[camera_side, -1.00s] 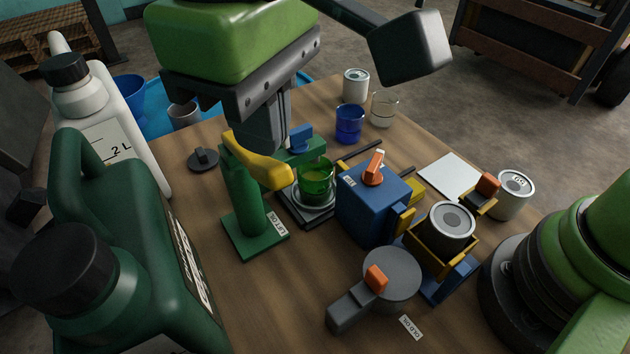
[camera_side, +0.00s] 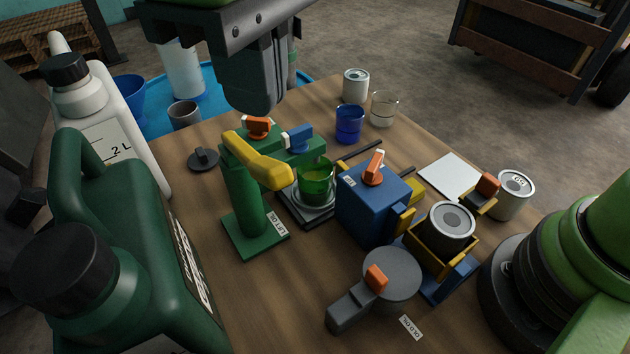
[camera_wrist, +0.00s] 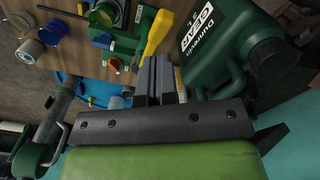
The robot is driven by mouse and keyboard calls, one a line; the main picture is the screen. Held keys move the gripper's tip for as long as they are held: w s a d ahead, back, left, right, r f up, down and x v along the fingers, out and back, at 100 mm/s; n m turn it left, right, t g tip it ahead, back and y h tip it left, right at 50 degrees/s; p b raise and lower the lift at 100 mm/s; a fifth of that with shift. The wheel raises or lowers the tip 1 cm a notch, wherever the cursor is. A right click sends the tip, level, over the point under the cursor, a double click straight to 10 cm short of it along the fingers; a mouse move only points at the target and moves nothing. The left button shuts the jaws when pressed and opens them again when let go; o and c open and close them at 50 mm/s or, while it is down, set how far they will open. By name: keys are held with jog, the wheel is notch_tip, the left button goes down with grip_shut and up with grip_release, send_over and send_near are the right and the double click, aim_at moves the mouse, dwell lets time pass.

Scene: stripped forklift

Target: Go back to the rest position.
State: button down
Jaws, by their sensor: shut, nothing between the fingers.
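My gripper (camera_side: 260,106) is shut and empty. In the side view it hangs above the green stand with the yellow lever (camera_side: 257,158), its fingertips just over the orange knob (camera_side: 257,126) on top; whether they touch is hard to tell. In the wrist view the closed fingers of my gripper (camera_wrist: 158,62) point towards the table, near the yellow lever (camera_wrist: 157,32). A glass of green liquid (camera_side: 316,182) stands on a small dark platform beside the stand.
The blue box (camera_side: 368,212) with an orange handle and the yellow-rimmed can holder (camera_side: 438,252) stand at centre right. A green jug (camera_side: 130,230) and a white bottle (camera_side: 112,120) crowd the left. A blue cup (camera_side: 349,123) and a clear glass (camera_side: 383,108) stand farther back.

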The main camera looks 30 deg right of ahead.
jog(key=shift+r, duration=1)
jog(key=shift+d+r, duration=0.1)
jog(key=shift+d, duration=0.05)
jog(key=s+d+r+m+t+y, duration=0.1)
jog(key=s+d+r+m+t, duration=0.15)
jog(key=d, duration=0.75)
jog(key=s+d+r+m+t+y, duration=0.15)
jog(key=d+m, duration=0.25)
jog(key=d, duration=0.5)
jog(key=s+d+f+m+t, duration=0.3)
jog(key=s+d, duration=0.2)
jog(key=shift+f+m, duration=0.15)
jog(key=shift+m, duration=0.2)
jog(key=shift+s+h, duration=0.1)
jog(key=shift+h, duration=0.15)
